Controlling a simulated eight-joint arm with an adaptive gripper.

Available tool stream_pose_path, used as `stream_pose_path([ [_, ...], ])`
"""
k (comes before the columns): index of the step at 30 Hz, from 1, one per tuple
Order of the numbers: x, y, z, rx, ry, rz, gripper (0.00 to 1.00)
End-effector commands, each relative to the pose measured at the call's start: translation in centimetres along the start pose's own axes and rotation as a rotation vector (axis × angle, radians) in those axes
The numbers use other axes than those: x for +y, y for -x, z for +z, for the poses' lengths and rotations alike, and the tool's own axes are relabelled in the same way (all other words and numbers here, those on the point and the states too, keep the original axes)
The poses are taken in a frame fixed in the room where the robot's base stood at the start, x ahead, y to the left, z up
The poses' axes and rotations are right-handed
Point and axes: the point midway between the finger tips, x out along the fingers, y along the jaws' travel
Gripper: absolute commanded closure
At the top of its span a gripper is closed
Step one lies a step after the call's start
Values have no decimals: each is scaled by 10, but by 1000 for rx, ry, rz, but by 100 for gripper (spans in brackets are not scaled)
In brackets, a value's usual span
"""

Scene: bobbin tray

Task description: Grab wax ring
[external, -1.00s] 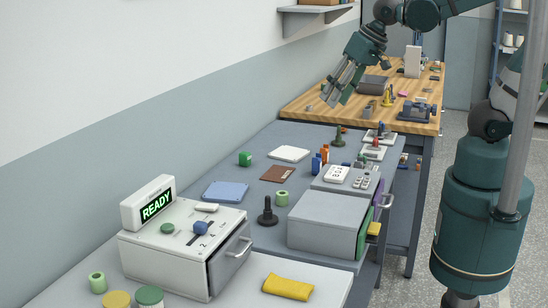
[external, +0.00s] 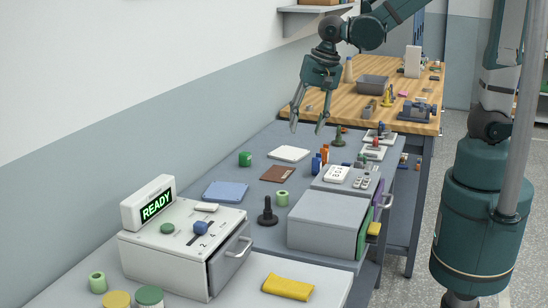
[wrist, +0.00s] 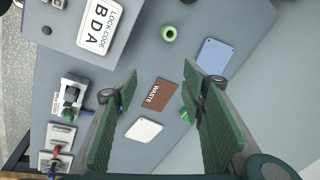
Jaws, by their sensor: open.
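No label marks a wax ring. A light green ring-shaped piece (external: 282,198) stands on the grey bench beside the black knobbed post (external: 267,212); it also shows near the top of the wrist view (wrist: 168,33). A similar light green piece (external: 97,283) stands at the lower left, beside the white box. I cannot tell which is the wax ring. My gripper (external: 307,128) is open and empty, fingers pointing down, high above the far part of the grey bench. In the wrist view its fingers (wrist: 160,80) stand wide apart on either side of a brown card.
The brown card (external: 278,174), white pad (external: 289,154), blue pad (external: 226,191) and green block (external: 245,159) lie nearby. A grey box (external: 328,222) and a white box showing READY (external: 185,245) stand nearer. A yellow cloth (external: 288,287) lies in front.

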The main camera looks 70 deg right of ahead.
Motion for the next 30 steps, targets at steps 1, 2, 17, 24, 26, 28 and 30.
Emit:
stream_pose_path([
  [1, -5, -7, 1, -4, -27, 9, 59],
  [2, -7, -11, 2, -7, -47, 15, 59],
  [17, -32, -83, 18, -27, -375, 131, 59],
  [24, -40, -121, 28, -20, -530, 189, 59],
  [26, -41, -129, 30, -17, -564, 201, 59],
  [28, -42, -138, 33, -14, -600, 215, 59],
  [30, -42, -145, 34, -10, -629, 226, 59],
])
